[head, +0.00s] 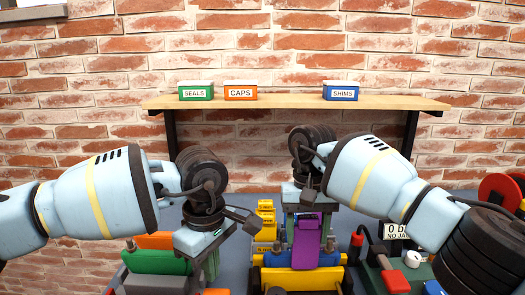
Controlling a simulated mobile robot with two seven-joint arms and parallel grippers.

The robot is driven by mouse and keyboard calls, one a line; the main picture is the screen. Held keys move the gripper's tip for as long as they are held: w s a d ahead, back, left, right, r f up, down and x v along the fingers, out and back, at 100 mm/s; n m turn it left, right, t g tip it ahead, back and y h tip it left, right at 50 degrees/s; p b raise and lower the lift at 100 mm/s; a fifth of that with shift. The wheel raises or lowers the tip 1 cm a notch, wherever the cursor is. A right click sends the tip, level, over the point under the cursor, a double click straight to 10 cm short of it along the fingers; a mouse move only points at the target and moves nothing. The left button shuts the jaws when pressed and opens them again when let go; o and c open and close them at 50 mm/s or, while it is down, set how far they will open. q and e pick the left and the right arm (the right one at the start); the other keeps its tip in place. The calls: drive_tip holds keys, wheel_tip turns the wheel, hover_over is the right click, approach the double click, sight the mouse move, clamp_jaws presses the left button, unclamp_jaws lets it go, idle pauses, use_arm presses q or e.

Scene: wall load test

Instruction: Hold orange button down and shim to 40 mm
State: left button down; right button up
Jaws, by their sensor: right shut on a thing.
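My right gripper (308,222) is shut on a purple block (306,250), held upright over a blue piece (275,259) and a yellow block (305,278). I cannot tell whether the purple block touches them. My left gripper (212,268) points down at the lower left, beside a green block (155,262); its fingertips are partly hidden by its own body. A small orange piece (216,292) shows below it at the picture's bottom edge. I cannot tell whether this is the orange button or whether the gripper touches it. No 40 mm marking is readable.
A partly hidden display (397,230) stands right of my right gripper, near a red-tipped part (357,240) and a red block (395,282). Several yellow blocks (265,220) stand between the grippers. A wall shelf (285,103) holds bins labelled SEALS (195,92), CAPS (240,92) and SHIMS (341,92).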

sight(214, 294)
use_arm(q)
drive_tip(key=shift+f, duration=2.35)
drive_tip(key=shift+f, duration=2.2)
use_arm(e)
drive_tip(key=shift+f, duration=3.55)
